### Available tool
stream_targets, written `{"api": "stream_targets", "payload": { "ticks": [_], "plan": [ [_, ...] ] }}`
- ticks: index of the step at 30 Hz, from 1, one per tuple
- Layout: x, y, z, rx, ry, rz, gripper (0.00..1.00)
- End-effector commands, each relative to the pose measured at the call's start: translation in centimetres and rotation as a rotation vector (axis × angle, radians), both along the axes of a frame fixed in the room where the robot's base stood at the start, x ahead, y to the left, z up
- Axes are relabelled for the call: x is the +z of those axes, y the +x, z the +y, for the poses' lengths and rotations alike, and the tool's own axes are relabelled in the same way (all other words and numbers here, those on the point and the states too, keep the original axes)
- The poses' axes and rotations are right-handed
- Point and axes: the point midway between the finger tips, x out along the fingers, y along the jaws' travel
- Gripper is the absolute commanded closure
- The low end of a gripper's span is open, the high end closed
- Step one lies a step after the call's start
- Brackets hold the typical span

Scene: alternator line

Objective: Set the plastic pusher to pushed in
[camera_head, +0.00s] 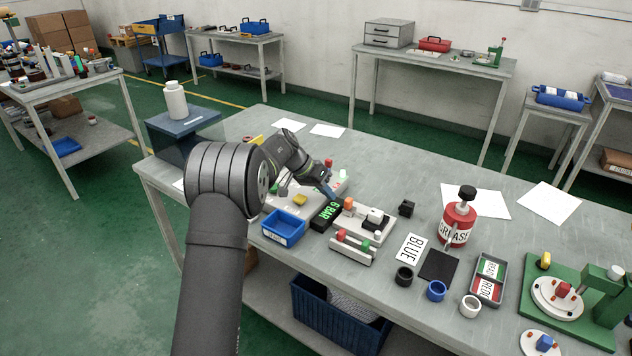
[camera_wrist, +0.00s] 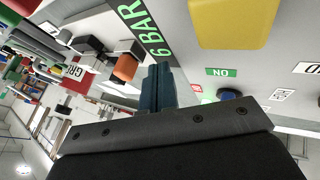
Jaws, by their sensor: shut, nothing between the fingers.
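My gripper (camera_head: 329,190) is over the middle of the bench; its blue fingers (camera_wrist: 159,88) are together and empty in the wrist view. Below is a pale panel (camera_head: 280,201) with a yellow block (camera_head: 300,200), which is large in the wrist view (camera_wrist: 234,22). The black "6 BAR" display (camera_head: 325,215) is just in front of the fingertips in the head view.
A blue bin (camera_head: 283,228) is left of the display. The grease bottle (camera_head: 458,222), black block (camera_head: 406,208) and several rings are to the right. The back right bench has clear room.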

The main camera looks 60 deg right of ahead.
Motion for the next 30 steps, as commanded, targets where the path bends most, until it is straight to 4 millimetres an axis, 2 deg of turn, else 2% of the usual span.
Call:
{"api": "stream_targets", "payload": {
  "ticks": [1, 6, 20, 27, 30],
  "plan": [
    [0.4, -1.0, 0.0, -0.003, -0.004, -0.001, 1.0],
    [0.3, -2.6, 0.0, -0.002, -0.003, -0.001, 1.0],
    [0.4, -3.1, 0.0, -0.001, -0.004, -0.001, 1.0],
    [0.4, -6.1, 0.0, -0.003, -0.003, 0.0, 1.0],
    [0.4, -6.3, 0.0, -0.001, -0.003, -0.002, 1.0]
  ]
}}
